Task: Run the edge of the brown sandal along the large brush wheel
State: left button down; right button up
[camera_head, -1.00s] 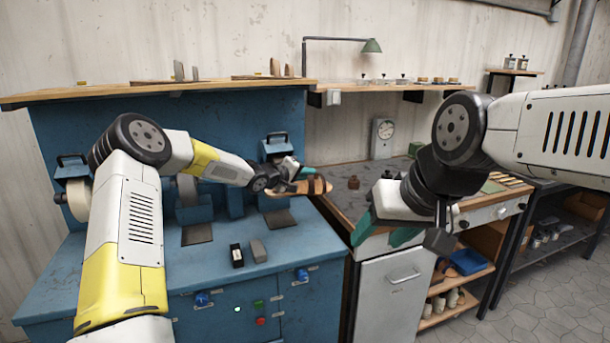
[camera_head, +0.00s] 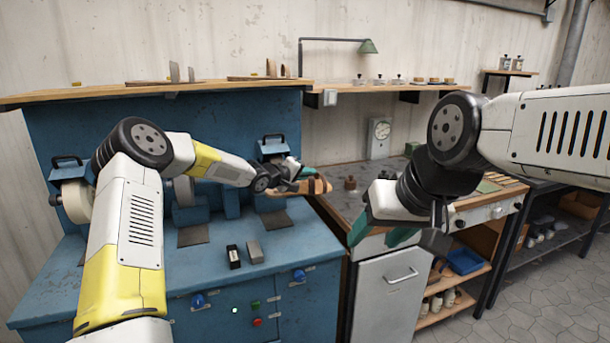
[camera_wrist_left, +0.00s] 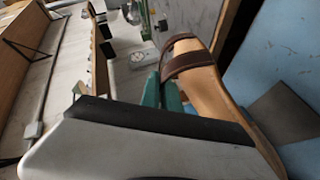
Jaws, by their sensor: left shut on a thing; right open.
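The brown sandal (camera_head: 314,187) has a tan sole and dark brown straps. My left gripper (camera_head: 293,172) is shut on it and holds it above the right end of the blue machine bench. In the left wrist view the teal fingers (camera_wrist_left: 163,95) grip the sandal (camera_wrist_left: 207,88) at its edge beside the straps. A pale wheel (camera_head: 79,203) is at the machine's left, and a greyer wheel (camera_head: 184,190) is nearer the middle. I cannot tell which is the large brush wheel; contact with any wheel is not visible. My right gripper (camera_head: 418,240) is open and empty, in front of the counter.
The blue bench (camera_head: 290,240) carries a black block (camera_head: 234,256) and a grey block (camera_head: 255,251). A counter (camera_head: 340,205) with a brown knobbed item (camera_head: 350,183) stands to the right. A wooden shelf (camera_head: 200,88) runs above the machine. Shoes sit in the rack below the counter.

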aim_at(323, 178)
pick_arm(q)
jog(key=shift+d, duration=0.1)
dwell(0.3)
jog(key=shift+w+d, duration=0.35)
jog(key=shift+d, duration=0.25)
jog(key=shift+w+d, duration=0.1)
jog(key=shift+d, duration=0.1)
dwell(0.6)
jog(key=shift+w+d, duration=0.2)
jog(key=shift+d, duration=0.25)
jog(key=shift+w+d, duration=0.1)
jog(key=shift+d, duration=0.25)
jog(key=shift+w+d, duration=0.15)
jog(key=shift+d, duration=0.3)
jog(key=shift+d, duration=0.1)
dwell(0.9)
jog(key=shift+s+d+f, duration=0.15)
jog(key=shift+s+d, duration=0.1)
jog(key=shift+s, duration=0.45)
